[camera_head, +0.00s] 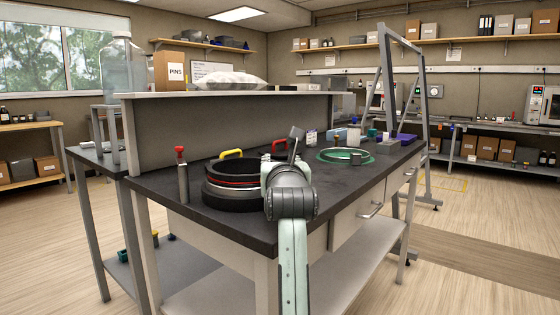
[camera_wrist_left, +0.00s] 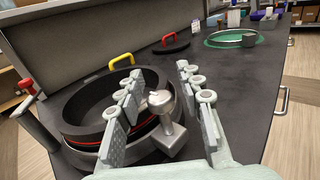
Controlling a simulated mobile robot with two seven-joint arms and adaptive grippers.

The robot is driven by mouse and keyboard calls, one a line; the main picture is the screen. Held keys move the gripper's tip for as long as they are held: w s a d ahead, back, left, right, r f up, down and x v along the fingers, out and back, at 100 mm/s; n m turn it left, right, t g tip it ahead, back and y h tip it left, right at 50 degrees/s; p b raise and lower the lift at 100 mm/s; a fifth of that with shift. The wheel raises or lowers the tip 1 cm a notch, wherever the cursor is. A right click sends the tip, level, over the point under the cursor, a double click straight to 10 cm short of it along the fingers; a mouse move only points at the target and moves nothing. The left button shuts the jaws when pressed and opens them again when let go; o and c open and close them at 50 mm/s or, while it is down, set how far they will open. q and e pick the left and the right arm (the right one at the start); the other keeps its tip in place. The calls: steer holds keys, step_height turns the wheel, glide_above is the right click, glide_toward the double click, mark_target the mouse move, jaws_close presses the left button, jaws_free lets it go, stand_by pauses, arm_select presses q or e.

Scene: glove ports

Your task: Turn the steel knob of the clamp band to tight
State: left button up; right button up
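The steel knob (camera_wrist_left: 161,103) of the clamp band is a rounded silver head on a short stem with a blocky base, at the band's near right side in the left wrist view. The clamp band (camera_wrist_left: 88,158) is a grey ring around the black round port (camera_wrist_left: 75,125), which carries a red line. The port also shows in the head view (camera_head: 228,195), where my left arm hides the knob. My left gripper (camera_head: 294,143) is open in the left wrist view (camera_wrist_left: 158,78), its fingers on either side of the knob with gaps visible. My right gripper is out of view.
A yellow handle (camera_head: 231,153) rises behind the port. A red-topped post (camera_head: 181,170) stands to its left. Beyond lie a black lid with a red handle (camera_wrist_left: 169,39) and a green ring (camera_wrist_left: 230,38). A raised shelf (camera_head: 230,95) runs along the back.

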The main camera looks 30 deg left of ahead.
arm_select(q)
steer(key=v, duration=1)
steer(key=shift+s+d, duration=0.15)
steer(key=shift+d, duration=0.05)
